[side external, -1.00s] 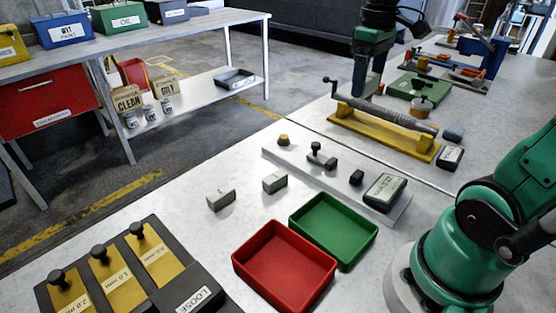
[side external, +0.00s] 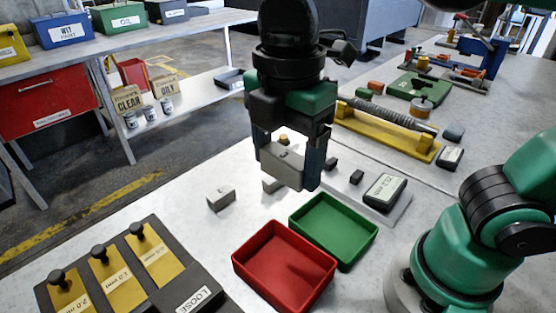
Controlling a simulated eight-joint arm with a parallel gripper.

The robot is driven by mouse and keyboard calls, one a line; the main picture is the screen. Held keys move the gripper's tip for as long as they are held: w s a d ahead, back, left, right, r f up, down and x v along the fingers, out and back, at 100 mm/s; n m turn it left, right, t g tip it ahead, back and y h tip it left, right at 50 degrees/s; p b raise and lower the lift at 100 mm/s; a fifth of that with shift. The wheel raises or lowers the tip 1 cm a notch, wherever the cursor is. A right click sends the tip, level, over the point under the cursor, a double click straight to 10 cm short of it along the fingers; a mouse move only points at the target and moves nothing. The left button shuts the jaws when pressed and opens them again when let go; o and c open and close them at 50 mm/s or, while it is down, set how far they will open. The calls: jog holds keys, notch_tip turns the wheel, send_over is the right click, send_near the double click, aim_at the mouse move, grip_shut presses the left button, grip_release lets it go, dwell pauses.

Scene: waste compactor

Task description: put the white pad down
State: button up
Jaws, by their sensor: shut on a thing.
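My gripper (side external: 288,172) is shut on a pale grey-white block, which I take to be the white pad (side external: 282,165). The pad sits between the two dark fingers, with a small dark mark on its near face. My gripper holds it above the bench, behind the red tray (side external: 240,263) and the green tray (side external: 367,236). The pad and fingers partly hide a grey block (side external: 268,186) behind them and part of the grey plate with the gauge.
Another grey block (side external: 221,198) stands to the left. A digital gauge (side external: 384,191) lies on the plate at right. A dark holder marked LOOSE (side external: 193,300) with gold plates is front left. Both trays look empty. Bare bench lies left of the red tray.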

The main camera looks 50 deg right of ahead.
aim_at(283, 272)
notch_tip(283, 272, down, 20)
jog(key=shift+s+a+r, duration=0.1)
dwell(0.7)
jog(key=shift+f, duration=0.2)
jog(key=o, duration=1.4)
jog(key=shift+c, duration=0.2)
jog(key=shift+r, duration=0.1)
notch_tip(283, 272, up, 12)
jog(key=w+d+m+t, duration=0.3)
jog(key=d+m, duration=0.3)
jog(key=m, duration=0.3)
jog(key=w+d+m+t, duration=0.3)
jog(key=d+m, duration=0.3)
jog(key=m, duration=0.3)
jog(key=shift+w+r+t, duration=0.25)
jog(key=shift+r+t, duration=0.15)
jog(key=shift+t, duration=0.2)
